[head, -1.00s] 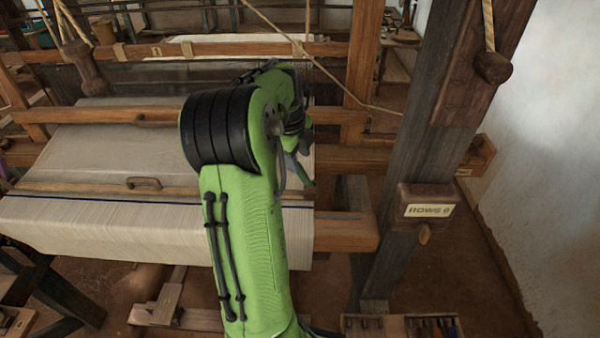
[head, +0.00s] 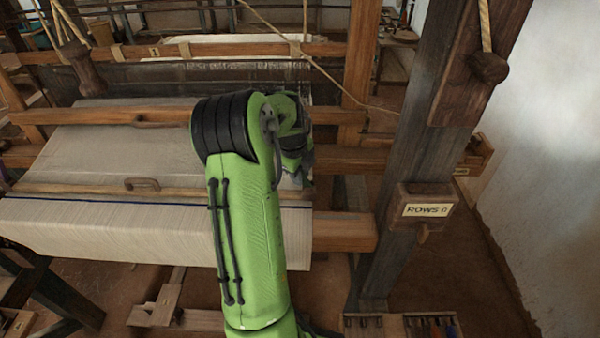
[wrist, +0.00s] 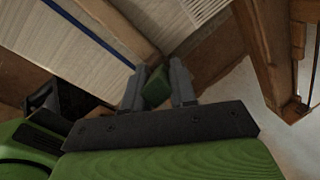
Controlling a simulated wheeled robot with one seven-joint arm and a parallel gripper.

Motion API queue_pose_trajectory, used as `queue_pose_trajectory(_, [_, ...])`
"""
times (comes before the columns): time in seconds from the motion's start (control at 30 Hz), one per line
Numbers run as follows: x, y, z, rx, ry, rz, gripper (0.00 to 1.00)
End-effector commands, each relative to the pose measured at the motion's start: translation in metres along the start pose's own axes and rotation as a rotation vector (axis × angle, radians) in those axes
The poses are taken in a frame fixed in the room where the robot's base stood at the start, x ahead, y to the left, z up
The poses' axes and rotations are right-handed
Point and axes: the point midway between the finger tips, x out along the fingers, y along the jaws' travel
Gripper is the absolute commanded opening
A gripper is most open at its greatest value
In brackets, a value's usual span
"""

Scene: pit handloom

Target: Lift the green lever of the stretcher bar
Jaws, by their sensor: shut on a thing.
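The green lever (wrist: 157,88) shows in the wrist view as a small dark-green block at the end of a wooden bar, which looks like the stretcher bar (wrist: 118,30). My gripper (wrist: 157,80) has its two grey fingers on either side of the lever and is shut on it. In the head view the stretcher bar (head: 90,190) lies across the pale cloth, with a small wooden handle (head: 143,184) on it. My green arm hides the bar's right end, the lever and most of my gripper there. How far the lever is tilted cannot be told.
The loom's front beam (head: 345,232) juts out to the right of my arm. A dark upright post (head: 405,245) with a labelled wooden box (head: 427,209) stands farther right. Pale cloth (head: 110,232) hangs over the front. A low tool rack (head: 400,325) stands below the post.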

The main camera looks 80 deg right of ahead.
Motion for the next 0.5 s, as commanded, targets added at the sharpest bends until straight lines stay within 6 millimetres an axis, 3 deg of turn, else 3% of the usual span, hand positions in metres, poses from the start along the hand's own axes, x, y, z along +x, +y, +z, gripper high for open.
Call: queue_pose_trajectory(0.5, [0.0035,0.004,0.0055,-0.025,0.098,-0.062,0.0])
